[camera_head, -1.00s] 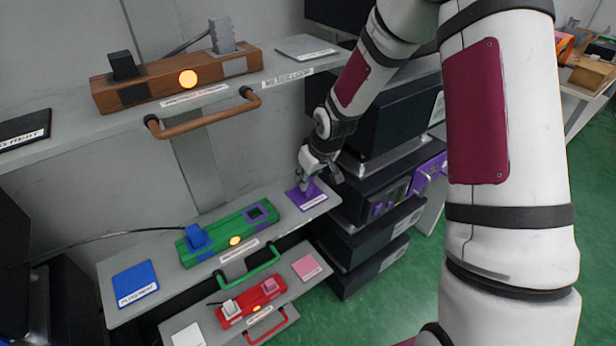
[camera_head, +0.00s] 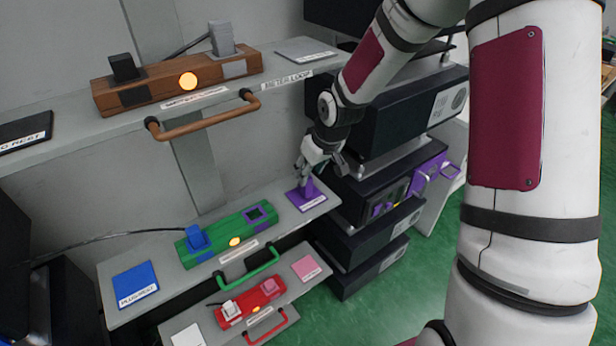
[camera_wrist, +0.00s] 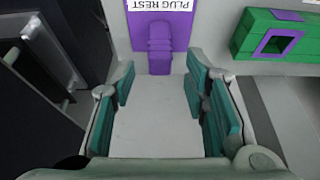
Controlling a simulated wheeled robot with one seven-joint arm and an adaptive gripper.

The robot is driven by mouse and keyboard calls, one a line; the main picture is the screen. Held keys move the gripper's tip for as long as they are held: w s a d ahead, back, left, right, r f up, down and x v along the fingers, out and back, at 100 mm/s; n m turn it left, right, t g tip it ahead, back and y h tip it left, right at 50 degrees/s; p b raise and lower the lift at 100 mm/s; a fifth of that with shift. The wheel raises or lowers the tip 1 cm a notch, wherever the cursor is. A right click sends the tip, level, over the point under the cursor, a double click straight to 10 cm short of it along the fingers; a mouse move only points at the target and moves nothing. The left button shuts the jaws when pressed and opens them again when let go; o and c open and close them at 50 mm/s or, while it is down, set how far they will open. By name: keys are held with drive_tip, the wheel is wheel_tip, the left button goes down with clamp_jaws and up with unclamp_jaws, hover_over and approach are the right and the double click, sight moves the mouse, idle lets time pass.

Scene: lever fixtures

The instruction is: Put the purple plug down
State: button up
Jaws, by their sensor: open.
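The purple plug (camera_head: 309,188) stands upright on its purple rest pad (camera_head: 294,197), at the right end of the middle shelf. In the wrist view the plug (camera_wrist: 160,42) shows at the top centre, in front of the pad (camera_wrist: 136,40) and its "PLUG REST" label. My gripper (camera_wrist: 160,88) is open and empty, with teal pads apart on both sides. In the head view my gripper (camera_head: 317,163) is just above and behind the plug. In the wrist view the plug lies beyond the fingertips, apart from them.
A green fixture (camera_head: 222,236) with a blue plug and an empty purple-rimmed socket (camera_head: 260,214) stands left of the pad. A brown fixture (camera_head: 150,93) is on the shelf above, a red one (camera_head: 250,303) below. Black equipment boxes (camera_head: 385,200) stand close at the right.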

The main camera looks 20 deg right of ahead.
drive_tip(key=s+r+m+h+p, duration=0.1)
drive_tip(key=s+r+m+h, duration=0.15)
drive_tip(key=s+r, duration=1.65)
drive_tip(key=s+r+m+t+y, duration=0.1)
drive_tip(key=s+r, duration=0.5)
drive_tip(key=s, duration=0.6)
drive_tip(key=shift+s+a, duration=0.2)
drive_tip(key=shift+s, duration=0.2)
